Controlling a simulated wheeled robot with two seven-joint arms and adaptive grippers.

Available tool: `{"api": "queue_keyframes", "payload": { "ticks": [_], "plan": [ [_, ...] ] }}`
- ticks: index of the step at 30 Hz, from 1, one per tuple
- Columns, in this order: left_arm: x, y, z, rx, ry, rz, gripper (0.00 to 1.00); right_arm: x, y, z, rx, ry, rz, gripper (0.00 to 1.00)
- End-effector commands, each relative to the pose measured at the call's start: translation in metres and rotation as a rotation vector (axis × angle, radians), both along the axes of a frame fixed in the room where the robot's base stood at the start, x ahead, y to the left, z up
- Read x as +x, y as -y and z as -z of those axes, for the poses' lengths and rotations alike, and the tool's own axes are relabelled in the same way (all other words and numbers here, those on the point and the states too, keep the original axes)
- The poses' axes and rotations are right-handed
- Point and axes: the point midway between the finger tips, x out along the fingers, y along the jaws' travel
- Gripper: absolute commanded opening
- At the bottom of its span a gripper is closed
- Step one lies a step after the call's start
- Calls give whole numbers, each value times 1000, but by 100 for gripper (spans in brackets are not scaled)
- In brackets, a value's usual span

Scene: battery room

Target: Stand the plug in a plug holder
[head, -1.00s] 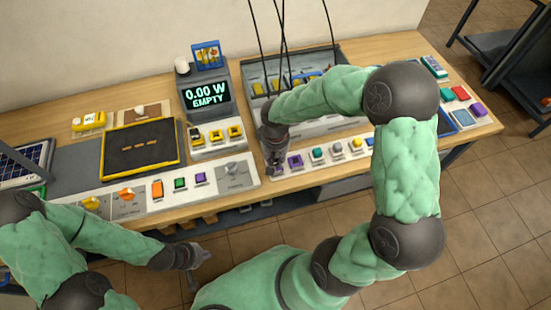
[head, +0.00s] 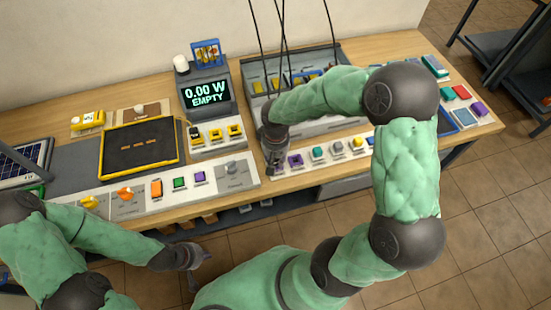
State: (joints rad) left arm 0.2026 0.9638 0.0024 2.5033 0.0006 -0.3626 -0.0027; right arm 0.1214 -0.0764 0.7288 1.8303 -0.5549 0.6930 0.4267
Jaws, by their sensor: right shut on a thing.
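My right gripper (head: 273,168) points down at the left end of the front row of small square mounts on the white strip. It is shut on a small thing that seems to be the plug. The fingers and their shadow hide most of it, so I cannot tell whether it touches the strip. Next to it is a purple square mount (head: 296,161), then a teal one (head: 318,153) and a grey one (head: 338,147). Yellow pieces (head: 216,135) sit in a row below the display. My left gripper (head: 196,277) hangs low in front of the bench; its jaws are unclear.
A display (head: 207,94) reads "0.00 W EMPTY". A black tray with a yellow rim (head: 140,149) lies left of it. A grey rack (head: 252,72) stands behind my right arm, with dark cables (head: 283,40) hanging above. Coloured blocks (head: 460,93) lie on the right.

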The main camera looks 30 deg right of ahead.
Motion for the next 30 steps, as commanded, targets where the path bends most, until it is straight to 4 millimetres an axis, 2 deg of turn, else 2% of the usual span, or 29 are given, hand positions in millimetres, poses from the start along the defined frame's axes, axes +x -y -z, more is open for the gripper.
{"api": "queue_keyframes", "payload": {
  "ticks": [8, 9, 20, 30],
  "plan": [
    [0, 0, 5, 0, 0, 0, 0, 0, 0, 6, 0, 0, 0, 0],
    [0, 0, 4, 0, 0, 0, 0, 0, 0, 5, 0, 0, 0, 37],
    [0, 0, 3, 0, 0, 0, 0, 0, 0, 4, 0, 0, 0, 37],
    [0, 0, -13, 0, 0, 0, 0, 0, 0, -17, 0, 0, 0, 37]
  ]
}}
